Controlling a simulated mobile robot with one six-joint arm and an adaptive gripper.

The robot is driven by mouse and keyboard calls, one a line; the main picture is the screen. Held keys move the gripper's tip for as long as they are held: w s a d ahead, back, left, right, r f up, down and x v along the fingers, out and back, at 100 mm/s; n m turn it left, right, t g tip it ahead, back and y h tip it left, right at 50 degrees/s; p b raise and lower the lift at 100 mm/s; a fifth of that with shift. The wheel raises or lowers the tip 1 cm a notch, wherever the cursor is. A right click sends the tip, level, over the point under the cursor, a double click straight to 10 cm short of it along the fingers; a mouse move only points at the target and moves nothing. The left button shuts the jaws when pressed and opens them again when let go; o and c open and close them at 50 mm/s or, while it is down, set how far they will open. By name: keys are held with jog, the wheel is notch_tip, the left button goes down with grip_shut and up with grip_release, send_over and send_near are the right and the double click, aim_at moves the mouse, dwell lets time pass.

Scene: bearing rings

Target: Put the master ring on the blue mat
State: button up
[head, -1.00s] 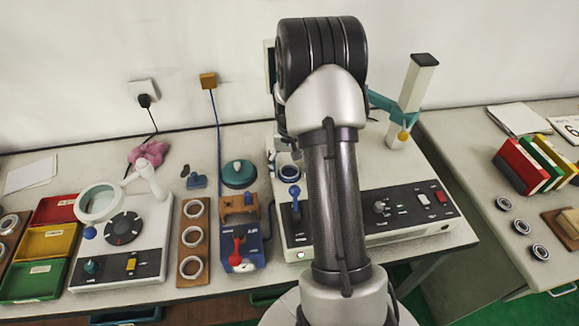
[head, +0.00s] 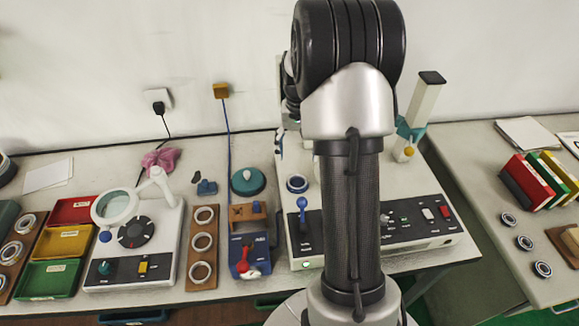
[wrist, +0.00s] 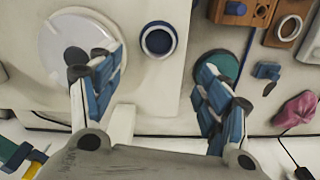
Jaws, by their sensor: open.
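A dark-blue and pale ring (head: 297,183) lies on the top of the white instrument, left of my arm. It looks like the master ring, but I cannot be sure. The wrist view shows this ring (wrist: 158,40) beyond the gap between my fingers. My gripper (wrist: 160,88) is open and empty, its blue-and-grey fingers wide apart. The left finger overlaps a pale round plate and the right one overlaps a teal round lid (head: 248,181). In the head view my arm hides most of the gripper. I cannot make out a blue mat.
The white instrument (head: 430,238) carries a tall post (head: 424,100). To its left are a blue fixture with a red lever (head: 248,257), a wooden board with several rings (head: 192,270), a magnifier device and coloured trays (head: 62,243). More rings and books stand on the right table.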

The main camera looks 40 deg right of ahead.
jog(key=s+a+r+n+t, duration=0.1)
jog(key=s+a+r+n, duration=0.15)
jog(key=a+r, duration=0.5)
jog(key=s+a+r+n+t, duration=0.1)
jog(key=s+a+r, duration=0.2)
jog(key=a+r, duration=0.4)
jog(key=s+a+r+n+t, duration=0.1)
jog(key=s+a+n, duration=0.4)
jog(key=s+a, duration=0.8)
jog(key=s+t, duration=0.1)
jog(key=s, duration=0.1)
jog(key=shift+s+t, duration=0.3)
jog(key=shift+s, duration=0.05)
jog(key=shift+c, duration=0.2)
